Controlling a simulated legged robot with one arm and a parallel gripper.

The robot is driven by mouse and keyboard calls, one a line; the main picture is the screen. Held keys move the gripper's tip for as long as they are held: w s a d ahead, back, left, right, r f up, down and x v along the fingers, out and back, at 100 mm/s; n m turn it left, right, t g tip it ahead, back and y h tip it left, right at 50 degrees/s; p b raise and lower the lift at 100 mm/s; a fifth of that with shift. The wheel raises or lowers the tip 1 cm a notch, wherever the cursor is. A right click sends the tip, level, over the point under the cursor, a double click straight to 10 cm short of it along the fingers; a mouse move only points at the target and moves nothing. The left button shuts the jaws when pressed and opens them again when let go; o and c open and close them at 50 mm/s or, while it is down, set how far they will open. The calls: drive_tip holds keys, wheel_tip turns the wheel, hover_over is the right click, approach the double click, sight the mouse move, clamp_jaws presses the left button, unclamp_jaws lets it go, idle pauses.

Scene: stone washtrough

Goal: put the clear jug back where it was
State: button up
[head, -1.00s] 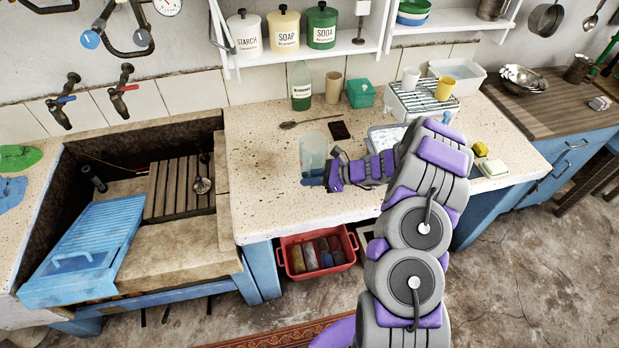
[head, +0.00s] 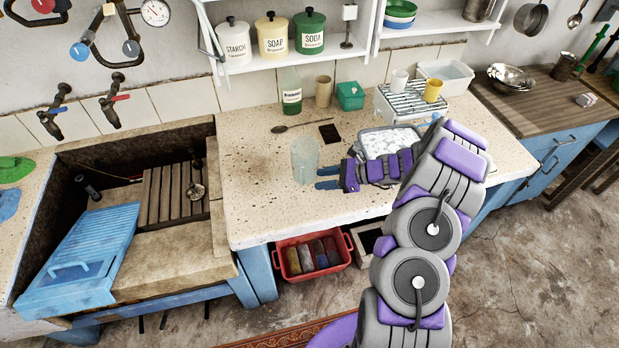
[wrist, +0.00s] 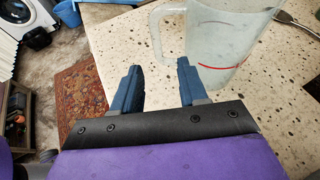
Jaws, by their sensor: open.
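The clear jug (head: 305,158) stands upright on the speckled stone counter, left of my gripper. It also shows in the wrist view (wrist: 222,38), with red markings on its side and its handle toward my fingers. My gripper (head: 325,178) is open, with its two blue fingers pointing left at the jug. In the wrist view my gripper (wrist: 157,78) has a clear gap between the fingers. The handle's lower end is just beyond the fingertips, and nothing is held between them.
Behind are a spoon (head: 295,126), a dark flat block (head: 329,134), a green bottle (head: 291,92) and a beige cup (head: 323,92). A tray of white pieces (head: 390,142) sits right, partly behind my arm. The trough (head: 130,213) lies left. Counter left of the jug is clear.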

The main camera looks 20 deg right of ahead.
drive_tip(key=v, duration=0.4)
drive_tip(key=s+a+r+n+g+h, duration=0.3)
drive_tip(key=s+a+r+n+g, duration=0.5)
drive_tip(key=s+a+r+n, duration=0.65)
drive_tip(key=s+d+r+n+h, duration=0.1)
drive_tip(key=s+r+n+h, duration=0.1)
drive_tip(key=s, duration=0.6)
drive_tip(key=s+d+r+n+h, duration=0.1)
drive_tip(key=s+r+n+h, duration=0.2)
drive_tip(key=s, duration=0.5)
drive_tip(key=s+d+r+n+h, duration=0.1)
drive_tip(key=s+r+n+h, duration=0.1)
drive_tip(key=s, duration=0.6)
drive_tip(key=shift+s+d+r+t+h+p, duration=0.25)
drive_tip(key=shift+s+r+t+h+p, duration=0.15)
drive_tip(key=shift+h, duration=0.8)
drive_tip(key=shift+w+n, duration=0.1)
drive_tip(key=shift+n, duration=0.15)
